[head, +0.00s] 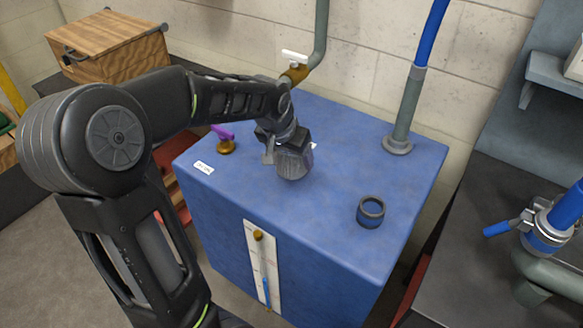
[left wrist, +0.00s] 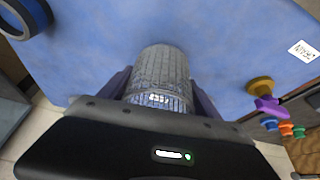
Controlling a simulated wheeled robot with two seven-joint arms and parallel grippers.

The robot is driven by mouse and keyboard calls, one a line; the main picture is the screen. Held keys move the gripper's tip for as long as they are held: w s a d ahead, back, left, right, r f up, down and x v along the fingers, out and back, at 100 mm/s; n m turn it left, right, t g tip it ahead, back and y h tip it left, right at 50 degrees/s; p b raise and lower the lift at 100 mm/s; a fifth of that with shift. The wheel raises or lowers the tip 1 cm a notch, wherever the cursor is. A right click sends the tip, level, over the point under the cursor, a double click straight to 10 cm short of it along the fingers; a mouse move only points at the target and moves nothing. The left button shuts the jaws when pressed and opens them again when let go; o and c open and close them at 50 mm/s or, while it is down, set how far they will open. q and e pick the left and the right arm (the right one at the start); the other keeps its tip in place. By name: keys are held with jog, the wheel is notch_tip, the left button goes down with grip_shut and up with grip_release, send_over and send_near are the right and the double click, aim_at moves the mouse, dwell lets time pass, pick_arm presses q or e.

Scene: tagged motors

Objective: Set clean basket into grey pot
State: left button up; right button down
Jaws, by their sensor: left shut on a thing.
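A grey mesh basket (head: 294,164) is in my left gripper (head: 284,148), over the middle of the blue tank top. In the left wrist view the basket (left wrist: 160,70) sits between the two fingers of the left gripper (left wrist: 160,88), which are shut on it. A small pale tag with dark marks shows on its near side, too small to read. The grey pot (head: 370,212), a short dark round cup with an open top, stands to the right of the basket, apart from it. The pot (left wrist: 26,16) is partly cut off in the left wrist view. My right gripper is not in view.
The blue tank top (head: 320,235) is free between basket and pot. A grey vertical pipe (head: 407,110) rises behind the pot. A brass valve with a purple handle (head: 223,132) stands at the left. A wooden box (head: 110,42) is at the back left.

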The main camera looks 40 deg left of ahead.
pick_arm(q)
jog(key=shift+f, duration=1.85)
jog(key=shift+f, duration=0.1)
jog(key=o, duration=1.5)
jog(key=shift+f, duration=0.1)
jog(key=shift+r, duration=0.4)
jog(key=v, duration=1.1)
jog(key=shift+s+r, duration=0.25)
